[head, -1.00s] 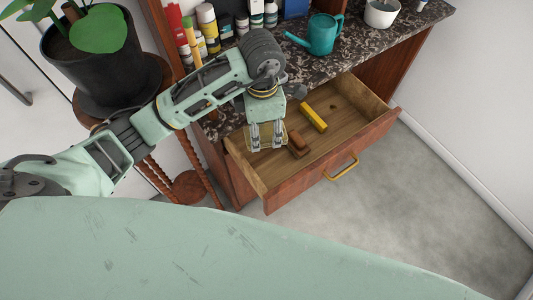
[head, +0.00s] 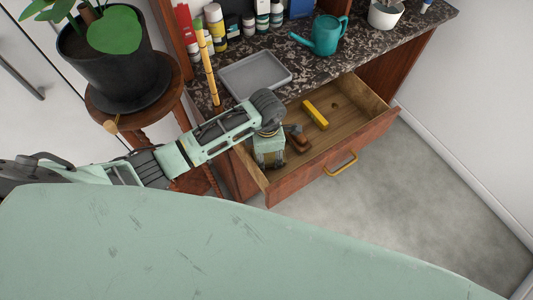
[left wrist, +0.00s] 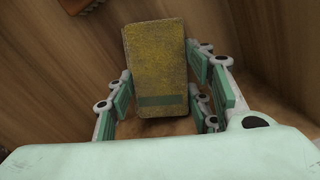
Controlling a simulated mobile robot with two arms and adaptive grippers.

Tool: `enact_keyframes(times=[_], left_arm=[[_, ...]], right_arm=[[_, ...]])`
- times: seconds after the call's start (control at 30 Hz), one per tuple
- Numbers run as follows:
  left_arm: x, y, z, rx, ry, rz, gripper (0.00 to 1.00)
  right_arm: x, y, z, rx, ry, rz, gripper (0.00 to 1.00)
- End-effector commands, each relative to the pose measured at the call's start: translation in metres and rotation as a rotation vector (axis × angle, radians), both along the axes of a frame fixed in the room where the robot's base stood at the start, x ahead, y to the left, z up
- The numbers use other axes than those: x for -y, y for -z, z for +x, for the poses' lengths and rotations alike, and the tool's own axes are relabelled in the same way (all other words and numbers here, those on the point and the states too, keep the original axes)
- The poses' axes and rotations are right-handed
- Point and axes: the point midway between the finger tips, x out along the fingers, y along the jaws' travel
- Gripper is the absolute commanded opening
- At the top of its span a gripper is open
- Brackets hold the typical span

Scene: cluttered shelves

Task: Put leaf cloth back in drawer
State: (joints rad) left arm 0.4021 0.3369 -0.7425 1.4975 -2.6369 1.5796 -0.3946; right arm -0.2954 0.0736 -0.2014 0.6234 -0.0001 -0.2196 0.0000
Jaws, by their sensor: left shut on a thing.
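The leaf cloth (left wrist: 158,70) is a folded yellow-brown piece with a dark green band, seen in the left wrist view between my fingers. My left gripper (head: 270,162) is shut on it and reaches down into the left end of the open drawer (head: 310,180). It also shows in the left wrist view (left wrist: 160,105), with the drawer's wood around it. In the head view the cloth is hidden by the gripper and drawer wall. I cannot tell whether the cloth touches the drawer bottom. My right gripper is not in view.
A yellow block (head: 316,115) and a brown brush-like item (head: 299,140) lie in the drawer, the brown one close to my gripper. The drawer's right part is clear. A grey tray (head: 256,75), teal watering can (head: 325,35) and bottles (head: 215,25) stand on the counter above.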

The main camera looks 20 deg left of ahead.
Motion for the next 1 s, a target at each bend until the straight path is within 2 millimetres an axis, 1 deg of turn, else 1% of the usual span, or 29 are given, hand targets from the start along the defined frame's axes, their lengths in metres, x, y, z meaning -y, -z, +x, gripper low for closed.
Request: enact_keyframes(times=[0.03,0.07,0.1,0.2,0.3,0.5,0.67,0.77,0.87,1.0], left_arm=[[-0.002,0.006,-0.007,-0.018,0.001,0.008,0.0],[-0.002,0.007,-0.007,-0.019,0.002,0.009,0.0],[-0.002,0.007,-0.007,-0.02,0.002,0.009,0.49],[-0.002,0.007,-0.007,-0.02,0.001,0.008,0.58],[-0.002,0.005,-0.006,-0.016,0.001,0.007,0.66],[-0.001,0.004,-0.004,-0.013,0.001,0.004,0.66],[-0.001,0.0,-0.003,-0.01,0.001,0.004,0.66],[-0.001,-0.01,-0.002,-0.006,0.002,0.003,0.66],[-0.001,-0.027,-0.002,-0.004,0.003,0.003,0.66],[-0.001,-0.058,-0.002,-0.003,0.003,0.004,0.66]], right_arm=[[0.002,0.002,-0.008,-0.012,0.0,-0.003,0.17],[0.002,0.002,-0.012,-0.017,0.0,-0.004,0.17],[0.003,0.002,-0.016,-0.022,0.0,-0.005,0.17],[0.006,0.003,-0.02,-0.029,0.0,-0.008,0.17],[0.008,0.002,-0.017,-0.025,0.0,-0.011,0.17],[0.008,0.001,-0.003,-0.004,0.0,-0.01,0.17],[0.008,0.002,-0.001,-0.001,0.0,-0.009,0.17],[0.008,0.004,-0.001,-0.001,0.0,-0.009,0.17],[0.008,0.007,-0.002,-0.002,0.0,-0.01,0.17],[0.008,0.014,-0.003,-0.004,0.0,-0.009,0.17]])
